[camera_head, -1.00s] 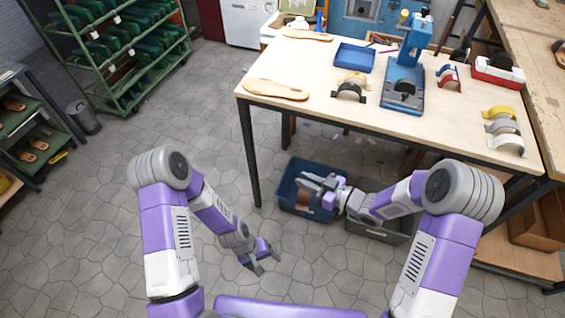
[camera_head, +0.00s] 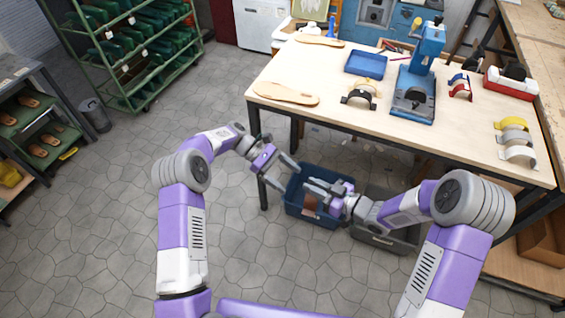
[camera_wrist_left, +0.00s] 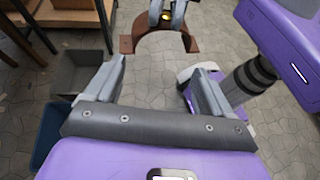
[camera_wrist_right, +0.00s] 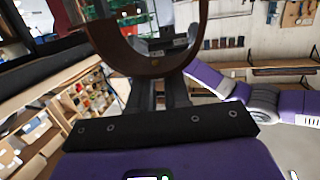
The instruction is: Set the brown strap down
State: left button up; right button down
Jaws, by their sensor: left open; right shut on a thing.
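The brown strap (camera_head: 310,204) is a curved band held by my right gripper (camera_head: 310,188), in front of the table. The left wrist view shows it as an arch (camera_wrist_left: 150,42) between the right gripper's fingers (camera_wrist_left: 166,14). In the right wrist view the strap (camera_wrist_right: 143,64) curves across the fingertips. My right gripper is shut on it. My left gripper (camera_head: 284,174) is open and empty, a little left of the strap and apart from it. Its fingers (camera_wrist_left: 160,88) point toward the strap. The right gripper partly hides the strap in the head view.
The workbench (camera_head: 330,112) holds a blue tray (camera_head: 366,64), a blue press (camera_head: 414,95), sole pieces (camera_head: 286,94) and several straps on stands. A blue bin (camera_head: 297,212) and a grey bin (camera_head: 382,241) stand on the floor by it.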

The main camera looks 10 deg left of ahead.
pick_arm(q)
notch_tip(320, 180, up, 5)
jog(key=g+h, duration=0.1)
jog(key=x, duration=1)
jog(key=shift+s+d, duration=0.1)
jog(key=shift+d, duration=0.25)
jog(key=shift+c, duration=0.2)
jog(key=c, duration=0.9)
jog(key=o, duration=0.9)
jog(key=shift+o, duration=0.2)
jog(key=shift+a, duration=0.1)
